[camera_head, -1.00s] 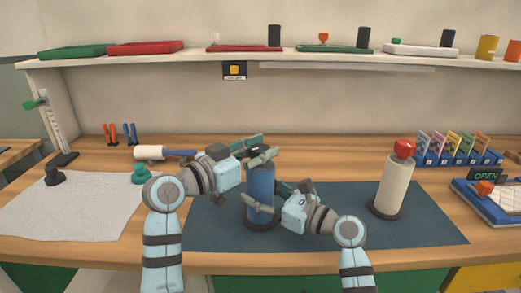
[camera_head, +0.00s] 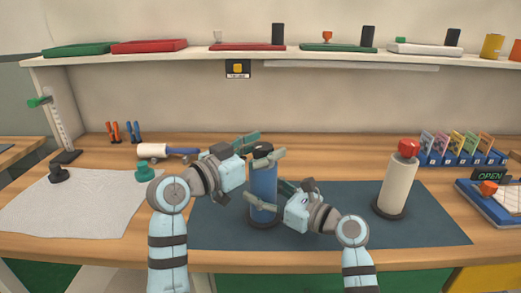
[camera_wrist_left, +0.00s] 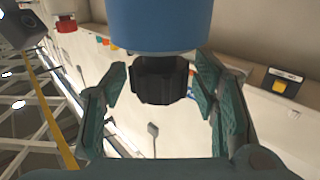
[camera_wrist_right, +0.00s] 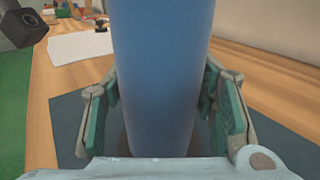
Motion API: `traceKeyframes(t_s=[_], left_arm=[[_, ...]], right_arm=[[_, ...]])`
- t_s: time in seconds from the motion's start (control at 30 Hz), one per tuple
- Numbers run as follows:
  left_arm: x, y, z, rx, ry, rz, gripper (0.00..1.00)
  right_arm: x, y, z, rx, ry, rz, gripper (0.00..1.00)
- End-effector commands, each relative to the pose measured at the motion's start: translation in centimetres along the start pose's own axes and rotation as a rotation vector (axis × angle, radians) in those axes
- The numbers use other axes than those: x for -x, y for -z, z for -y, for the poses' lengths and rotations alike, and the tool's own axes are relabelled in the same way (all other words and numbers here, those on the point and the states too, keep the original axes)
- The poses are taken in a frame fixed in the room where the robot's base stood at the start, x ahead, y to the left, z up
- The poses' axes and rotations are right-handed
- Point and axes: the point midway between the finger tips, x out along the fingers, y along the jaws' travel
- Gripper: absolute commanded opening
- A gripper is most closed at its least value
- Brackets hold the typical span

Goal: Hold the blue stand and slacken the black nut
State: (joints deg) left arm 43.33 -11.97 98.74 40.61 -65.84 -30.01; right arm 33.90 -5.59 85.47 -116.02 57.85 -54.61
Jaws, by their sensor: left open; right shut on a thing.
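The blue stand (camera_head: 263,184) is an upright cylinder on a dark base on the dark mat. The black nut (camera_head: 262,150) sits on its top; the left wrist view shows the faceted nut (camera_wrist_left: 158,80) against the blue stand (camera_wrist_left: 160,25). My left gripper (camera_head: 265,146) is at the nut's height, its fingers open on both sides of it with gaps visible. My right gripper (camera_head: 268,197) is shut on the blue stand's body lower down. The right wrist view shows the stand (camera_wrist_right: 160,80) between the right fingers (camera_wrist_right: 160,105).
A cream stand with a red nut (camera_head: 397,185) stands to the right on the dark mat (camera_head: 330,240). A white cloth (camera_head: 80,205) with black and green nuts lies at left. Card holders fill the back right.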

Motion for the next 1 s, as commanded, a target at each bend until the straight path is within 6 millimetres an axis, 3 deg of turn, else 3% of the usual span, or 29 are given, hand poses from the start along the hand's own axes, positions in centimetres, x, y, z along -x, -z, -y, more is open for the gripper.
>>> traceKeyframes(t_s=[0.17, 0.4, 0.53, 0.87, 0.93, 1.0], left_arm=[[2.3, -0.1, 0.2, -0.003, 0.004, 0.000, 0.54], [8.9, -0.2, 0.2, -0.005, 0.004, 0.005, 0.54], [11.2, -0.1, 0.2, -0.003, 0.003, 0.003, 0.54], [11.9, -0.1, 0.1, 0.001, -0.001, 0.001, 0.54], [11.9, 0.9, 0.2, -0.018, 0.003, -0.011, 0.54], [11.6, 1.9, 1.9, -0.025, 0.007, 0.000, 0.54]], right_arm=[[0.0, -0.2, 0.0, 0.001, 0.000, 0.004, 0.00], [0.0, -0.2, 0.0, 0.001, 0.000, 0.004, 0.00], [0.0, -0.2, 0.0, 0.001, 0.001, 0.004, 0.00], [0.0, -0.2, 0.0, 0.001, 0.001, 0.004, 0.00], [0.0, -0.2, 0.0, 0.001, 0.001, 0.004, 0.00], [0.0, -0.2, 0.0, 0.001, 0.001, 0.004, 0.00]])
